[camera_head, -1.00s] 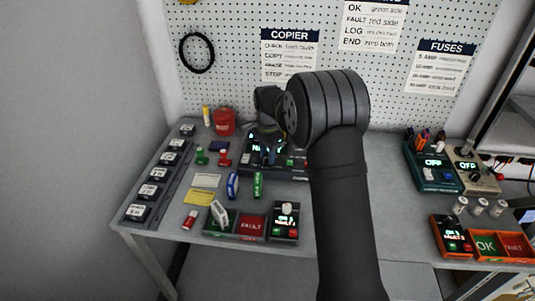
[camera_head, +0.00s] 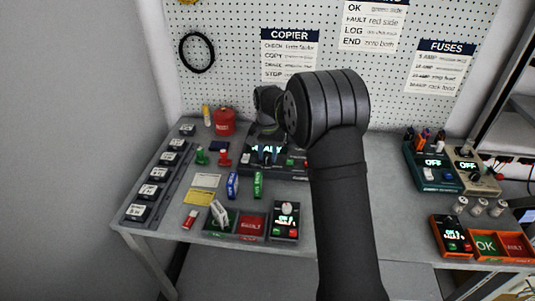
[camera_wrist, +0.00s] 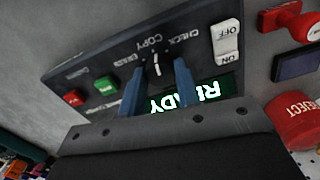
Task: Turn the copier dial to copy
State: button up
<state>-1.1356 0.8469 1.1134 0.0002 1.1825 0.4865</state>
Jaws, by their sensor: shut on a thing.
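The copier (camera_wrist: 85,60) shows upside down in the wrist view. Its dial (camera_wrist: 156,64) sits between the two blue fingertips of my gripper (camera_wrist: 159,72), which is shut on it. The white mark on the dial lines up roughly with the COPY label, between CHECK and a label that looks like ERASE. The display (camera_wrist: 190,98) reads READY, partly covered by a finger.
Beside the dial are a white ON/OFF switch (camera_wrist: 228,42), a green button (camera_wrist: 107,85) and a red button (camera_wrist: 75,97). A red REJECT pot (camera_wrist: 295,120) and red stamp (camera_wrist: 297,20) are near. A tray (camera_head: 237,236) and loose blocks lie in front.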

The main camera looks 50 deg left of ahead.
aim_at(268, 156)
jog(key=shift+r+n, duration=0.1)
jog(key=shift+n, duration=0.5)
jog(key=shift+a, duration=0.1)
jog(key=o, duration=1)
notch_tip(268, 156, up, 17)
jog(key=shift+r, duration=0.2)
